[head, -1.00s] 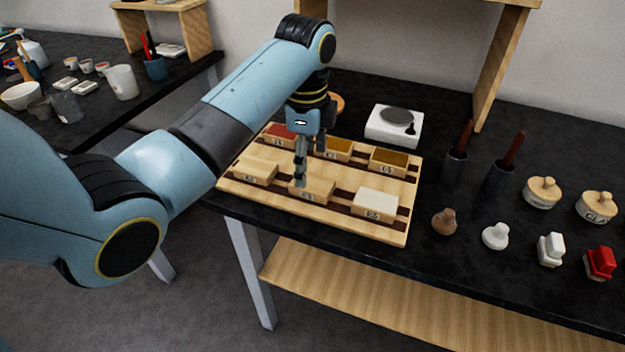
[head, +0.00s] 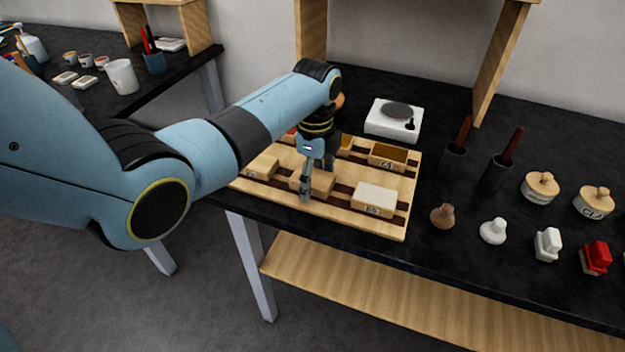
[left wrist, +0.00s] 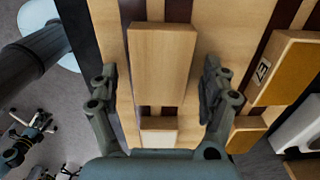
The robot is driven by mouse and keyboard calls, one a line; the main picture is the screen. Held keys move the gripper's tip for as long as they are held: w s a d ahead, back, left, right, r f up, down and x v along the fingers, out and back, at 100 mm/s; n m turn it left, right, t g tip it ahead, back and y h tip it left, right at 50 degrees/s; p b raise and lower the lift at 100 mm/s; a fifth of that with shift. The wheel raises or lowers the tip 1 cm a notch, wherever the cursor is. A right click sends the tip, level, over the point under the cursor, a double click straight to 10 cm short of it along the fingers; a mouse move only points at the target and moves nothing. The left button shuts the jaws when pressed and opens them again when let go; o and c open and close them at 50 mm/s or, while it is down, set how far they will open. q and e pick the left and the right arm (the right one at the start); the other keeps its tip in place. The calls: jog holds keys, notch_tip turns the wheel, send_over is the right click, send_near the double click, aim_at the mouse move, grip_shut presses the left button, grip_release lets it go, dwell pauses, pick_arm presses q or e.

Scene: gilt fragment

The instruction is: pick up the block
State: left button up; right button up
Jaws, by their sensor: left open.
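A wooden rack board (head: 398,221) with dark grooves lies on the black table and holds several blocks. A plain tan block (head: 320,183) sits in the middle of its near row, partly covered by my left gripper (head: 314,178). In the left wrist view this block (left wrist: 163,62) lies between the spread fingers of my left gripper (left wrist: 158,82), with gaps on both sides. The gripper is open and holds nothing. A cream-topped block (head: 376,197) is to its right, and another tan block (head: 263,166) to its left. My right gripper is not in view.
A labelled brown-topped block (head: 388,156) sits in the far row. Behind the rack is a white scale (head: 393,121). To the right stand dark cups (head: 453,158), lidded jars (head: 540,187), and small stoppers and stamps (head: 548,244). A wooden shelf upright (head: 499,65) rises behind.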

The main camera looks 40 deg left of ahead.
aim_at(315, 177)
pick_arm(q)
jog(key=shift+c, duration=0.8)
jog(key=c, duration=1.1)
jog(key=shift+r, duration=0.6)
notch_tip(315, 177, up, 3)
jog(key=shift+f, duration=0.1)
jog(key=shift+w+d+r+b, duration=0.4)
jog(key=shift+d+r, duration=0.75)
jog(key=shift+d, duration=0.75)
jog(key=shift+w+d+r+b, duration=0.25)
jog(key=shift+w+d+r, duration=0.2)
jog(key=shift+d+r, duration=1.1)
jog(key=shift+w+d+r+b, duration=0.4)
jog(key=shift+d+r, duration=0.4)
jog(key=shift+d, duration=1.45)
